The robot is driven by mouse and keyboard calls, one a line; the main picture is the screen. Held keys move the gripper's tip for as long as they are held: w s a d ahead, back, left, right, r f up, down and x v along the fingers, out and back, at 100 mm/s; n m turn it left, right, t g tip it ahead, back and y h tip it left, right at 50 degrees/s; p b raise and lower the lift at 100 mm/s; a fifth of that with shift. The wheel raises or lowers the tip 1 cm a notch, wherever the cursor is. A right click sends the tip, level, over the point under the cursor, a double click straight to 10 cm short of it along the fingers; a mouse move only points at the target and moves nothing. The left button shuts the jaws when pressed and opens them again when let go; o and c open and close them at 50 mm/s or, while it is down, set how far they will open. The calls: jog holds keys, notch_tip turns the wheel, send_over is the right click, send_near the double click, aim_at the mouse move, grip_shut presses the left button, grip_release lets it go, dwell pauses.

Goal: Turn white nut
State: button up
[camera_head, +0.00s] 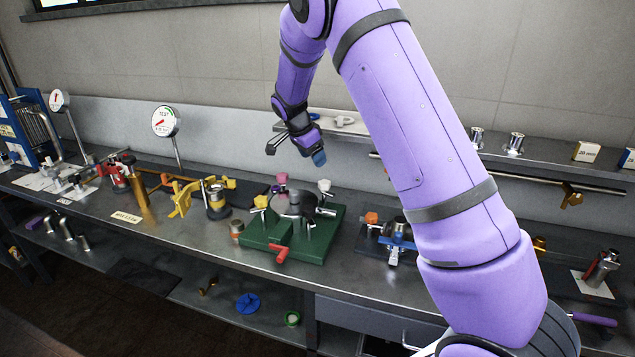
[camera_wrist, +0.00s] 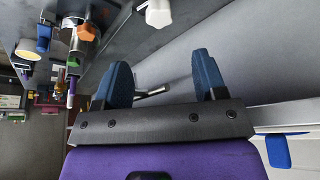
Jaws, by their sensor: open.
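The white nut (camera_head: 324,186) sits at the back right of a fixture with a green base (camera_head: 265,235) on the steel bench. A white knob-like part (camera_wrist: 157,12) at the top edge of the wrist view may be the same nut, but I cannot be sure. My gripper (camera_head: 296,152) is above the bench, higher than the fixture and apart from the white nut. In the wrist view its two blue fingertips (camera_wrist: 162,75) are spread with nothing held between them.
A blue clamp with an orange nut (camera_head: 371,218) stands to the right. A wall shelf (camera_head: 550,157) runs behind. A gauge (camera_head: 165,121) stands left.

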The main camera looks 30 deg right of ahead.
aim_at(324, 182)
jog(key=x, duration=1)
jog(key=shift+d+f, duration=0.15)
jog(key=shift+f, duration=0.2)
jog(key=c, duration=0.9)
